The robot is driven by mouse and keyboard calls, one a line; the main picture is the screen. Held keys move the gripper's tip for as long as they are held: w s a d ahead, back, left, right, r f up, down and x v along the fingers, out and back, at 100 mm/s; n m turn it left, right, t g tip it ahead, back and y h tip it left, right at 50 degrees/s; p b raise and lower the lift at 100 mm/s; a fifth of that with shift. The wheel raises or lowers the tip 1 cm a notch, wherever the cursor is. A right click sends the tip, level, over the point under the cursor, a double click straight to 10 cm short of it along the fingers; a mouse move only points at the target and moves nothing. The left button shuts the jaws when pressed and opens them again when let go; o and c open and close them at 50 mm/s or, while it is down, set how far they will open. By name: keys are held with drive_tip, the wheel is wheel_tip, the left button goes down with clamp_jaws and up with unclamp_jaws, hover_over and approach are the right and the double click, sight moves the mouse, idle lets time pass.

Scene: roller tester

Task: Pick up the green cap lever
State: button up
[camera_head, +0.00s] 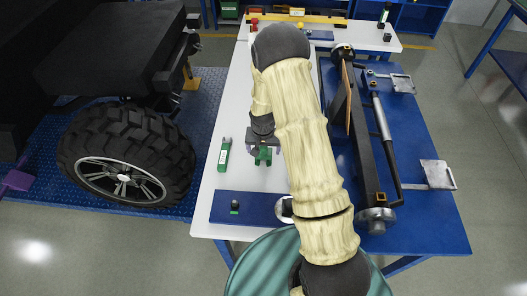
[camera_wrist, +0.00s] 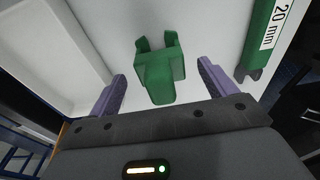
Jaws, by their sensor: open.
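A green forked piece (camera_wrist: 160,78), which looks like the green cap lever, shows in the wrist view with two prongs at its far end. It also shows in the head view (camera_head: 263,157) over the white table part. My gripper (camera_wrist: 162,74) is open, with one purple-grey finger on each side of the piece and visible gaps between. In the head view my gripper (camera_head: 262,148) points down at it. Whether the piece rests on the table is hard to tell.
A green block marked 20 mm (camera_wrist: 268,38) lies to the right in the wrist view, left of my gripper in the head view (camera_head: 224,154). A blue plate (camera_head: 250,208) lies nearer. A long metal fixture (camera_head: 365,150) stands right; a wheeled vehicle (camera_head: 125,155) stands left.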

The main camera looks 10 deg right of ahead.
drive_tip(key=shift+w+f, duration=0.2)
drive_tip(key=shift+f, duration=1.1)
drive_tip(key=shift+c, duration=0.4)
drive_tip(key=c, duration=1.5)
wheel_tip(320, 180, up, 10)
drive_tip(key=shift+r+b, duration=0.1)
drive_tip(key=shift+b, duration=0.8)
